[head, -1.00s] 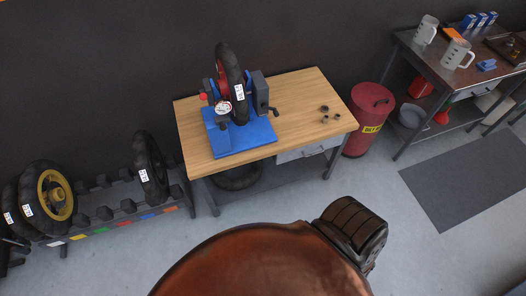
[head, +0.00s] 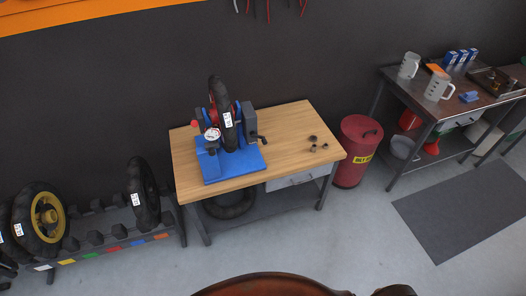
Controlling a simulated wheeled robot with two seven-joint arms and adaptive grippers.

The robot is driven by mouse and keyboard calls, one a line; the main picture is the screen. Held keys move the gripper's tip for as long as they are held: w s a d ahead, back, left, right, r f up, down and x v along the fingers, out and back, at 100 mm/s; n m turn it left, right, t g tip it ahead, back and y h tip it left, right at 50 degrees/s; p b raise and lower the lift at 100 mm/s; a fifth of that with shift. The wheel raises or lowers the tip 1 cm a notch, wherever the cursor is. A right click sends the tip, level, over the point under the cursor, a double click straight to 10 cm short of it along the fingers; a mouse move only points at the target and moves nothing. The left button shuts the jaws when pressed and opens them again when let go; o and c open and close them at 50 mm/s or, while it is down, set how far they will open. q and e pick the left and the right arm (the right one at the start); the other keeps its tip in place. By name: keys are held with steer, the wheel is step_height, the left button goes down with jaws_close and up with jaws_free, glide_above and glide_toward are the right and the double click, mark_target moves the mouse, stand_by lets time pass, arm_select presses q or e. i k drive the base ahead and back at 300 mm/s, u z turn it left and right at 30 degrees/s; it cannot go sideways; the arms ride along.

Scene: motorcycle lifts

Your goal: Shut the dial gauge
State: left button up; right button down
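The dial gauge (head: 212,134) is a small round white-faced dial on the left side of a blue wheel stand (head: 235,165). A black tyre with a red hub (head: 227,118) stands upright in the stand. The stand sits on a wooden workbench (head: 295,130). At this size I cannot tell how the gauge's arm sits relative to the tyre. Neither of my grippers shows in the head view.
A red drum (head: 356,150) stands right of the bench. A metal table (head: 450,100) with jugs is further right. A tyre rack (head: 110,235) stands at the left. The floor in front of the bench is clear, with a dark mat (head: 465,210) to the right.

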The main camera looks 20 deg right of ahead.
mark_target(211, 133)
steer(key=z, duration=0.55)
steer(key=i, duration=1)
steer(key=z, duration=0.05)
